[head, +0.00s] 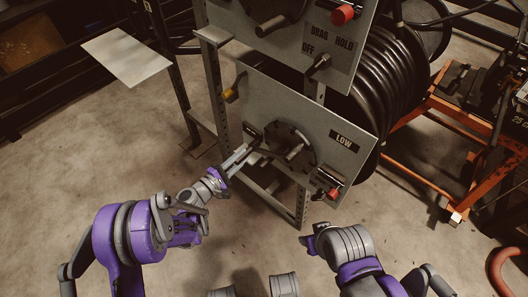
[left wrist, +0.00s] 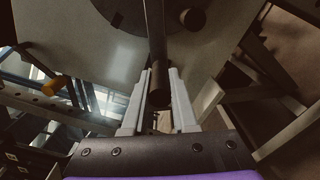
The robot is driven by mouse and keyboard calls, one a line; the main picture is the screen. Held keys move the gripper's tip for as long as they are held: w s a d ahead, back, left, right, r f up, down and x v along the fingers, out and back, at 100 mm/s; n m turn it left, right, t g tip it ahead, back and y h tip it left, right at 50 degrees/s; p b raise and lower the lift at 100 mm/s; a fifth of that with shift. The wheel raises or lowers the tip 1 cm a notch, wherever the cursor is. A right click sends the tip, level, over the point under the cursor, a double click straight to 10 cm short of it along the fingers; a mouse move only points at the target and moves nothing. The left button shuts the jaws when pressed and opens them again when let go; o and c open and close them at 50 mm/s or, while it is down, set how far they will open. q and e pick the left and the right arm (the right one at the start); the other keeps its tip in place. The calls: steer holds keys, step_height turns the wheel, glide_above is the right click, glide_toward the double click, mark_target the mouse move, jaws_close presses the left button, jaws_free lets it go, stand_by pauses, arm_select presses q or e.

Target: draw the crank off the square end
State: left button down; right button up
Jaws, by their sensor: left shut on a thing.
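The lower grey panel (head: 305,118), marked LOW, carries a dark round disc (head: 290,138) with a short stub sticking out. The stub (left wrist: 193,18) also shows near the top of the left wrist view. My left gripper (head: 242,158) is at the disc's lower left. In the left wrist view its two pale fingers (left wrist: 160,95) are shut on the dark crank (left wrist: 157,45), whose round grip lies between them. The crank runs up in front of the disc. The square end is hidden, so I cannot tell how the crank sits on it. My right gripper (head: 309,241) is low and away from the panel; its jaws are unclear.
The upper panel (head: 300,35), with DRAG, HOLD and OFF marks and a red knob (head: 342,15), stands above. A red-capped lever (head: 332,193) is at the lower panel's right. A hose reel (head: 385,85) and orange frame (head: 440,130) stand right. The floor in front is clear.

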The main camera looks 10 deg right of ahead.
arm_select(q)
steer(key=shift+r, duration=0.15)
steer(key=shift+w+a+r+m, duration=0.1)
steer(key=shift+w+r+m, duration=0.05)
steer(key=shift+r+m, duration=0.2)
steer(key=shift+a, duration=0.1)
stand_by(0.3)
steer(key=shift+b+v, duration=0.3)
steer(key=shift+v, duration=1.25)
steer(key=shift+s+a, duration=0.35)
steer(key=shift+b+v, duration=0.4)
steer(key=shift+v, duration=1)
